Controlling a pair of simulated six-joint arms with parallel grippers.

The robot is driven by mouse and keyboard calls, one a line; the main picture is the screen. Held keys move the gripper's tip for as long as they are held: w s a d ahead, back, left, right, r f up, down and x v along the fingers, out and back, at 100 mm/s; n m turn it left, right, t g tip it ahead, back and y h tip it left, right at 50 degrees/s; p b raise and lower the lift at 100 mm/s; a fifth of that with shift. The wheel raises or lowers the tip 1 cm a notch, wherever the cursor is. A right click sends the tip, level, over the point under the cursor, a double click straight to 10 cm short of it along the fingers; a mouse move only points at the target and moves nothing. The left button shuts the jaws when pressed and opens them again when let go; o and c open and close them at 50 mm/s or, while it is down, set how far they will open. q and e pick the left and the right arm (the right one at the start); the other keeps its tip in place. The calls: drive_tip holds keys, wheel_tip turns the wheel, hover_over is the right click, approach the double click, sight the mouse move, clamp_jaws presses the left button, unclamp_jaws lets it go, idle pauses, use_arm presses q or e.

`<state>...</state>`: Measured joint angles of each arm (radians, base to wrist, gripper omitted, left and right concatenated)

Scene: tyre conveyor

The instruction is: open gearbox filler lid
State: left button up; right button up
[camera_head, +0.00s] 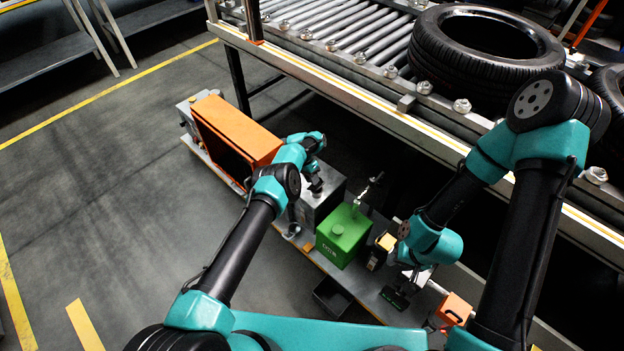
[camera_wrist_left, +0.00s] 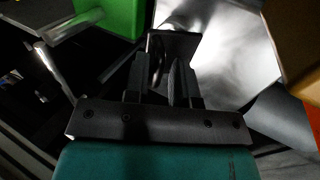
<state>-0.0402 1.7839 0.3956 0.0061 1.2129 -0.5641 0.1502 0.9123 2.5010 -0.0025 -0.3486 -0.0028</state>
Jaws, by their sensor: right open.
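A grey metal gearbox housing (camera_head: 318,205) stands on the long low bench, between the orange cabinet and the green can. My left gripper (camera_head: 315,186) is over its top, and the arm partly hides it. In the left wrist view, the two dark fingers (camera_wrist_left: 167,85) point at a dark square piece (camera_wrist_left: 178,44) on a bright metal surface (camera_wrist_left: 220,45). This piece may be the filler lid. A narrow gap shows between the fingers, but I cannot tell whether they touch it.
A green can (camera_head: 342,236) stands close right of the housing, with a yellow-topped black item (camera_head: 382,248) beyond it. An orange cabinet (camera_head: 235,138) is to the left. The roller conveyor (camera_head: 335,38) with a tyre (camera_head: 470,80) runs behind. The floor at left is clear.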

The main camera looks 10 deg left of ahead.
use_arm(q)
drive_tip(key=shift+o, duration=1.2)
drive_tip(key=v, duration=1.7)
drive_tip(key=shift+r, duration=0.15)
drive_tip(key=shift+w+a, duration=0.1)
drive_tip(key=shift+w, duration=0.05)
